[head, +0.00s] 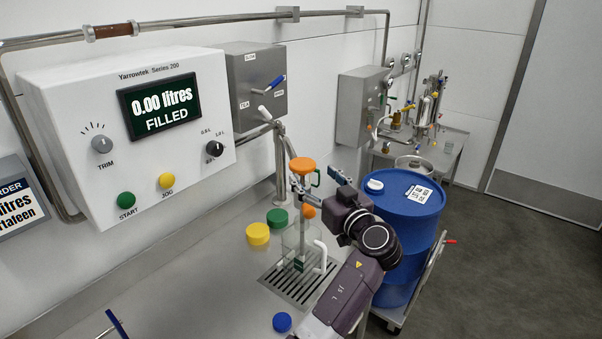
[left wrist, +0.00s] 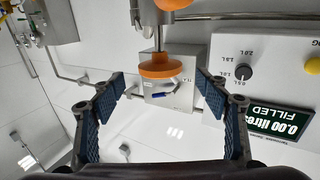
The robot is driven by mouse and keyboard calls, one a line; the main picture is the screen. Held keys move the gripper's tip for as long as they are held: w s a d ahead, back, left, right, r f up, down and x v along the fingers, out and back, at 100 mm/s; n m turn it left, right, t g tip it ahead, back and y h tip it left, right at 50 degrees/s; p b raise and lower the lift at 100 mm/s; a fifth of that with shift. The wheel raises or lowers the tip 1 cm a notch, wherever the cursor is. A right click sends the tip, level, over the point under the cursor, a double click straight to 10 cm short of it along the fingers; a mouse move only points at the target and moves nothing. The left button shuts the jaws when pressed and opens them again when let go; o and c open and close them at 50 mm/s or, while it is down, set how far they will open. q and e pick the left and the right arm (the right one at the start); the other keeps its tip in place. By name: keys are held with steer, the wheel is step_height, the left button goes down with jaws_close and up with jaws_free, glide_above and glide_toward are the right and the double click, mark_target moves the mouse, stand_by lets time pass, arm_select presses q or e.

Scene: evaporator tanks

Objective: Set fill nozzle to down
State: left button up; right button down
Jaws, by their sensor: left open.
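The fill nozzle shows in the head view as an upright steel part with an orange disc-shaped knob (head: 302,165) on top, above a clear jug (head: 292,240) with a white handle. My left gripper (head: 319,183) is open just beside and below this knob, its fingers apart. In the left wrist view, which is turned upside down, the orange knob (left wrist: 160,66) lies between the two open blue-padded fingers (left wrist: 160,84), with no visible contact. The gripper and arm hide part of the nozzle. The nozzle's exact height setting is hard to tell. My right gripper is out of view.
The jug stands on a drain grate (head: 283,286). Yellow (head: 258,234), green (head: 277,218) and blue (head: 282,322) caps lie on the bench. A control box reading 0.00 litres (head: 140,125) is at left; a blue drum (head: 410,210) stands right. The front bench is mostly clear.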

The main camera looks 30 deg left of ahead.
mark_target(301, 161)
arm_select(q)
steer(key=shift+w+a, duration=0.1)
steer(key=shift+a, duration=0.1)
steer(key=p+x, duration=0.1)
steer(key=x, duration=0.5)
steer(key=shift+a+p, duration=0.1)
steer(key=shift+p, duration=0.3)
steer(key=shift+w+a, duration=0.3)
steer(key=shift+a, duration=0.15)
